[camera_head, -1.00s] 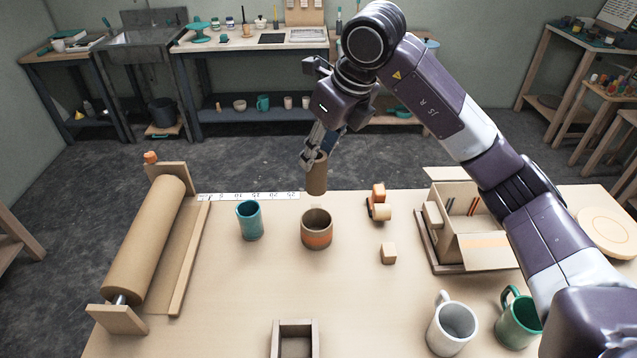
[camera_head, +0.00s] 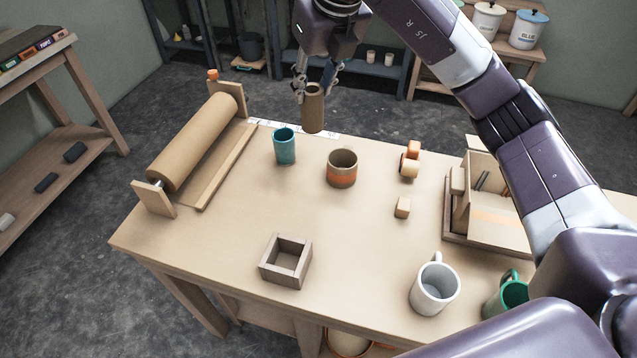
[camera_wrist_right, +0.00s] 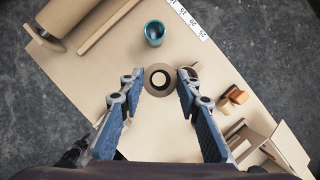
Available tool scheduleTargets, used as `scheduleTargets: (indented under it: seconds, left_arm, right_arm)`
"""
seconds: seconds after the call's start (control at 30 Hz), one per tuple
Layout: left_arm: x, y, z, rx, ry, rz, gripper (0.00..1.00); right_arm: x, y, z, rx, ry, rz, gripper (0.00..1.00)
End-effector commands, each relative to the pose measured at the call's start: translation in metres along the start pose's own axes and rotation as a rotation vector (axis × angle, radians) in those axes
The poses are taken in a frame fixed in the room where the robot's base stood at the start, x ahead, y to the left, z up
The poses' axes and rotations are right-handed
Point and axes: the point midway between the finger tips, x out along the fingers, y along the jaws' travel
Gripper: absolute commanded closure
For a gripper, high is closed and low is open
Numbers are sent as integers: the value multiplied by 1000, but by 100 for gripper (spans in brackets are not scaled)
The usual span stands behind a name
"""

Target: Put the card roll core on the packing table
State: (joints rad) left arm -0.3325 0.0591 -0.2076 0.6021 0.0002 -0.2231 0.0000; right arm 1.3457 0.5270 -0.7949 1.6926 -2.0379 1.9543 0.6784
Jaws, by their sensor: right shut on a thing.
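The card roll core (camera_head: 313,110) is a brown hollow tube, held upright by my right gripper (camera_head: 314,91). In the head view it shows against the table's far edge, behind the teal cup and the orange-banded cup. In the right wrist view the core (camera_wrist_right: 149,77) appears end-on between the two fingers (camera_wrist_right: 159,82), with a pale surface seen through its hole. The packing table (camera_head: 230,225) has a bare tan top. Whether the core hangs over the table or just past its edge is hard to tell. My left gripper is out of view.
The teal cup (camera_head: 285,147) and banded cup (camera_head: 341,170) stand near the far edge. A paper roll (camera_head: 195,140) lies at left. A square wooden tray (camera_head: 268,272), white mug (camera_head: 434,290), small block (camera_head: 402,208) and open carton (camera_head: 490,215) also occupy the table. The front-left top is clear.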

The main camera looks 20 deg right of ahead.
Motion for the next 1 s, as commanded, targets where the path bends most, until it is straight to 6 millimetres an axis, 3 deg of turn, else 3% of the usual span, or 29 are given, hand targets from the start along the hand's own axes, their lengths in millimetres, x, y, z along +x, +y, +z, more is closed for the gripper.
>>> scheduleTargets:
  seconds: [0.2, 0.33, 0.47, 0.6, 0.77, 1.0]
  left_arm:
    - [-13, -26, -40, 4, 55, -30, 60]
    - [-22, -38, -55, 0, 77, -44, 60]
    - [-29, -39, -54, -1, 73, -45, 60]
    - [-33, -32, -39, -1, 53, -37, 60]
    - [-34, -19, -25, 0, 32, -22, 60]
    - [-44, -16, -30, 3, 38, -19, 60]
  right_arm:
    - [43, 0, -20, 4, 9, -2, 93]
    - [75, 0, -33, 4, 9, -1, 93]
    - [106, 1, -46, 4, 8, 0, 93]
    - [130, 0, -56, 3, 5, -1, 93]
    - [143, 0, -60, 3, 3, -1, 93]
    - [174, 0, -74, 4, 5, -1, 93]
